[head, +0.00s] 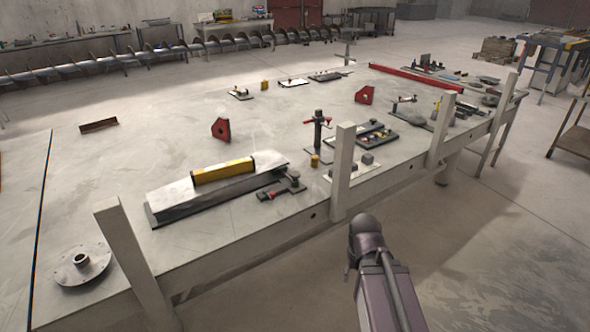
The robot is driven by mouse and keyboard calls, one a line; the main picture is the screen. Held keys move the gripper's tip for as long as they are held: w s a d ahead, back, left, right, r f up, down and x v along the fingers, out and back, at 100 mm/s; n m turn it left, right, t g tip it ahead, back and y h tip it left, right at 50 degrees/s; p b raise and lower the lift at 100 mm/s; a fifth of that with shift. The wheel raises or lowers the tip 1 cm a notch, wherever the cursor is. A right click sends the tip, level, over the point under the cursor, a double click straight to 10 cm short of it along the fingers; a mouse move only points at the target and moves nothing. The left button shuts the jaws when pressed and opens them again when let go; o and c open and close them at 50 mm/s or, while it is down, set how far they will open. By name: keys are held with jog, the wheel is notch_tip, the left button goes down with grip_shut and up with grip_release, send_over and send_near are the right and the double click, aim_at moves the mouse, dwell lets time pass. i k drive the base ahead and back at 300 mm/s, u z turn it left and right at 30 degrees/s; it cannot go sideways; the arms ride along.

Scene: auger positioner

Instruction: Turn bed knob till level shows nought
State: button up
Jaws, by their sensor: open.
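A yellow bar (224,171), which looks like the level, lies along the top of a long grey bed plate (170,203) on the near part of the big table. The plate sits over a darker base. At its right end is a small dark fitting (293,178) with a round top, which may be the bed knob. The level's reading is too small to make out. My arm (372,262) shows at the lower right, off the table's front edge and apart from the bed. My gripper is not in view.
Square posts (343,165) stand up along the front edge of the table (100,180). A small dark clamp (277,193) with red lies beside the fitting. A dark stand (318,130) with a red handle is further right. A flanged disc (81,264) lies front left.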

aim_at(295, 175)
jog(key=i, duration=0.9)
